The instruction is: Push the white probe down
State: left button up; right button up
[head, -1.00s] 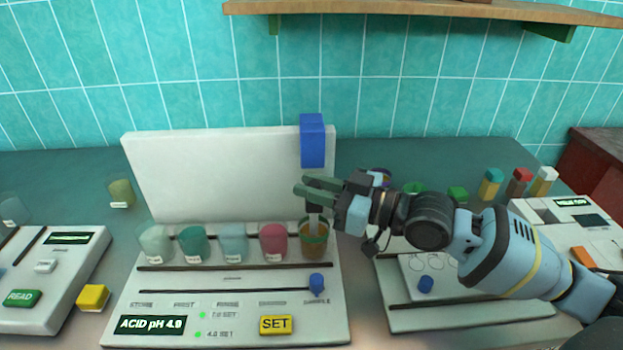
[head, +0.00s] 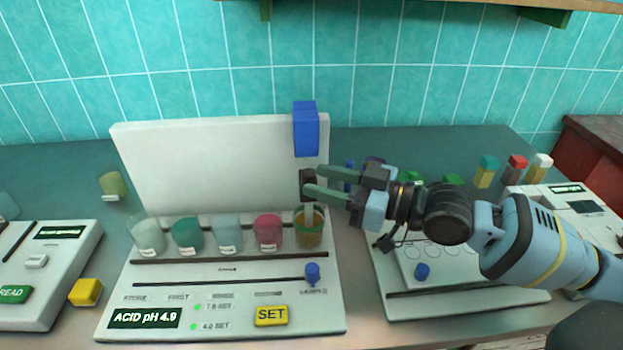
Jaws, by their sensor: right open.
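The pH station (head: 220,310) has a white upright back panel (head: 220,175) with a blue block (head: 305,130) at its top right. Below that block is a dark probe holder (head: 307,186), just above the rightmost cup (head: 309,240), which holds amber liquid. My left gripper is not in view.
Several cups with coloured liquids stand in a row left of the amber one. A blue slider knob (head: 312,272) is at SAMPLE, and a yellow SET button (head: 271,315) sits at the front. The display (head: 145,318) reads ACID pH 4.9. Another panel (head: 465,310) lies under my right arm.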

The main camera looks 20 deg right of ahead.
jog(key=v, duration=0.3)
jog(key=shift+s+d+f+b, duration=0.1)
jog(key=shift+f+b, duration=0.05)
jog(key=shift+b, duration=0.25)
jog(key=shift+s+d, duration=0.45)
